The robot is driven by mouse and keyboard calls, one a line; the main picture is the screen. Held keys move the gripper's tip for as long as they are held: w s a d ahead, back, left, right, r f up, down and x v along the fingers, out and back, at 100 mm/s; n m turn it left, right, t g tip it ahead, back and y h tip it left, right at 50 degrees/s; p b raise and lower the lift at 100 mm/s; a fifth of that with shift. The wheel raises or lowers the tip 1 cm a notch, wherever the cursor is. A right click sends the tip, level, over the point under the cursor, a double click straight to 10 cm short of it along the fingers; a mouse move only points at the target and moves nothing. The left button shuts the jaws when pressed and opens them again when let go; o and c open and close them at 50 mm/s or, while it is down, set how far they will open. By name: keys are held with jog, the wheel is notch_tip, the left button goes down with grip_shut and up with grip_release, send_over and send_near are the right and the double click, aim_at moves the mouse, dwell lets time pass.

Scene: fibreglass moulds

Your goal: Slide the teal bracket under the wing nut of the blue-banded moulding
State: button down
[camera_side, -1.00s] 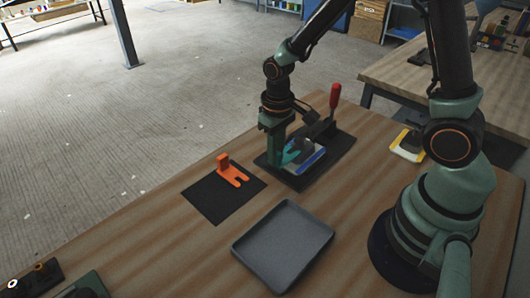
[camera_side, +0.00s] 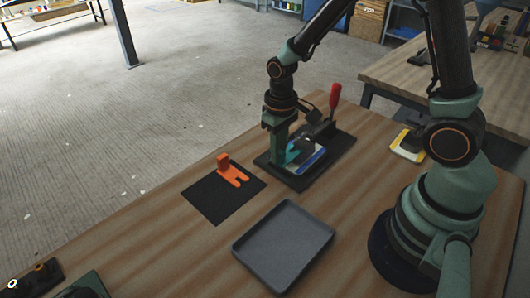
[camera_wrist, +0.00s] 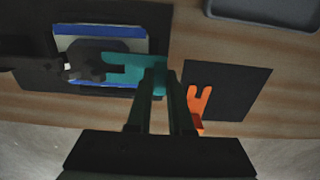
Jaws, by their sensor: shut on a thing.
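My gripper (camera_side: 279,160) is shut on the teal bracket (camera_wrist: 147,74) by its near end, low over the moulding. In the wrist view the bracket's two prongs point left, one on each side of the dark wing nut's edge (camera_wrist: 85,67). I cannot tell whether they are under the nut. The blue-banded moulding (camera_wrist: 100,31) is pale with a blue stripe along its edges. It lies on a black board, and its blue band also shows in the side view (camera_side: 313,161). The bracket (camera_side: 292,156) is partly hidden there by my gripper.
A toggle clamp with a red handle (camera_side: 334,97) stands upright behind the moulding. An orange bracket (camera_side: 233,174) lies on a black mat (camera_side: 212,203) to the left. An empty grey tray (camera_side: 283,246) is in front. A yellow-banded moulding (camera_side: 408,146) lies to the right.

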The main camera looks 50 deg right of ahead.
aim_at(288, 154)
jog(key=shift+d+f, duration=0.1)
jog(key=shift+d, duration=1.75)
dwell(1.6)
jog(key=c, duration=0.7)
grip_release()
jog(key=shift+c, duration=0.2)
jog(key=s+a+r+t, duration=0.1)
jog(key=s+r+t, duration=0.1)
jog(key=r, duration=0.8)
jog(key=s+r+t, duration=0.3)
jog(key=s+r, duration=0.1)
jog(key=r, duration=0.5)
jog(key=shift+s+a+r+t, duration=0.25)
jog(key=shift+a+r+t, duration=0.05)
jog(key=shift+a+r, duration=0.1)
